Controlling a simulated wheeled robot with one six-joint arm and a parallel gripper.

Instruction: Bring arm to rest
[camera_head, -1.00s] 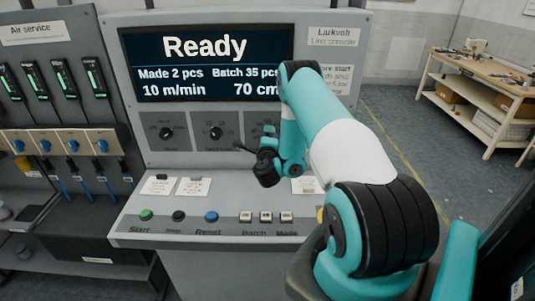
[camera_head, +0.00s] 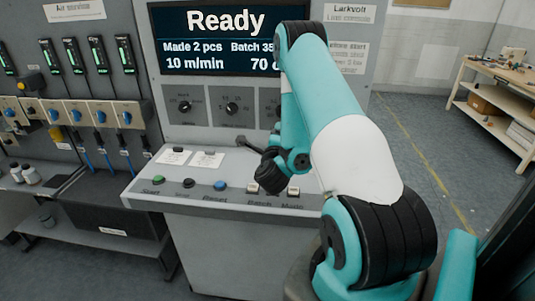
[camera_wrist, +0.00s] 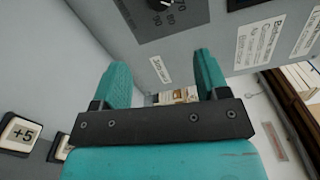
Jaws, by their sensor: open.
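My gripper (camera_wrist: 163,85) is open, with two teal fingers apart and nothing between them in the wrist view. In the head view my teal and white arm is bent in front of the console (camera_head: 210,185), and its wrist hangs over the right part of the button ledge. The fingertips are hard to make out there. The console screen (camera_head: 215,40) reads Ready, Made 2 pcs and 10 m/min. Part of the screen and one dial are hidden behind my arm.
Start, Reset and other buttons (camera_head: 220,186) line the console ledge. Left of it stands an air service panel (camera_head: 85,90) with blue valves and hoses. A workbench (camera_head: 500,90) stands at the far right. The floor (camera_head: 420,130) between is clear.

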